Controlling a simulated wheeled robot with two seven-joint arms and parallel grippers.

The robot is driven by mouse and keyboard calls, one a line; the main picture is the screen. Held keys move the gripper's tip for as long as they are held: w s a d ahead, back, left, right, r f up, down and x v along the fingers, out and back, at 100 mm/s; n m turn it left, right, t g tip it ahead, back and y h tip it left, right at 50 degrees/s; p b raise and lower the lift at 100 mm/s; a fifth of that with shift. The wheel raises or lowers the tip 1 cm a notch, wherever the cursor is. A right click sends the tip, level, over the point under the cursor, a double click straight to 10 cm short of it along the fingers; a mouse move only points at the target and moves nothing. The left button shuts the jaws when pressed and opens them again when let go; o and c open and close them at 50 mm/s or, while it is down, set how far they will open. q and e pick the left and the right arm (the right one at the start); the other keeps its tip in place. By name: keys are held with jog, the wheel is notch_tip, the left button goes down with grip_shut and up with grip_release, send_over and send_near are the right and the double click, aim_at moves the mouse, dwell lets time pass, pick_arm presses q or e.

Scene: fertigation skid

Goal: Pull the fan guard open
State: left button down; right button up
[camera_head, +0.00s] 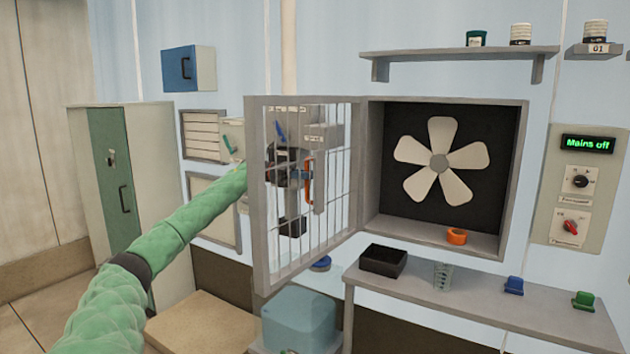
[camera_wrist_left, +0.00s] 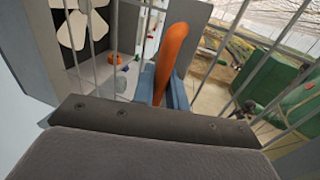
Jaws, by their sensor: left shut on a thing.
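The fan guard (camera_head: 262,185) is a grey barred frame, hinged at the left edge of the fan housing (camera_head: 367,160). It stands swung well out from the housing. The white fan (camera_head: 439,160) is uncovered; part of it also shows in the left wrist view (camera_wrist_left: 72,30). My left gripper (camera_head: 303,181) shows through the bars, shut on the orange handle (camera_head: 309,180) of the guard. In the left wrist view the orange handle (camera_wrist_left: 172,55) stands between the blue fingertips, with bars on both sides. My right gripper is not in view.
An orange ring (camera_head: 457,236) lies on the housing's bottom ledge. A shelf (camera_head: 480,302) below carries a black tray (camera_head: 383,261), a clear cup (camera_head: 443,275), a blue block (camera_head: 514,285) and a green block (camera_head: 583,300). A panel (camera_head: 572,210) reads "Mains off".

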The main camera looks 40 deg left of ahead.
pick_arm(q)
jog(key=shift+w+a, duration=0.15)
jog(key=shift+a, duration=1.45)
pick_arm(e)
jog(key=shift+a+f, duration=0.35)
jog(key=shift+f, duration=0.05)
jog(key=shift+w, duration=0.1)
pick_arm(q)
jog(key=c, duration=1.5)
grip_release()
jog(key=shift+d, duration=0.1)
jog(key=b+v, duration=0.2)
jog(key=v, duration=0.5)
jog(key=shift+a, duration=0.4)
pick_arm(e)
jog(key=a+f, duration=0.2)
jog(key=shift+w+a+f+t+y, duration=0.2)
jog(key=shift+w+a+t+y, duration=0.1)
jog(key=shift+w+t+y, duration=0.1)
pick_arm(q)
jog(key=shift+r, duration=0.15)
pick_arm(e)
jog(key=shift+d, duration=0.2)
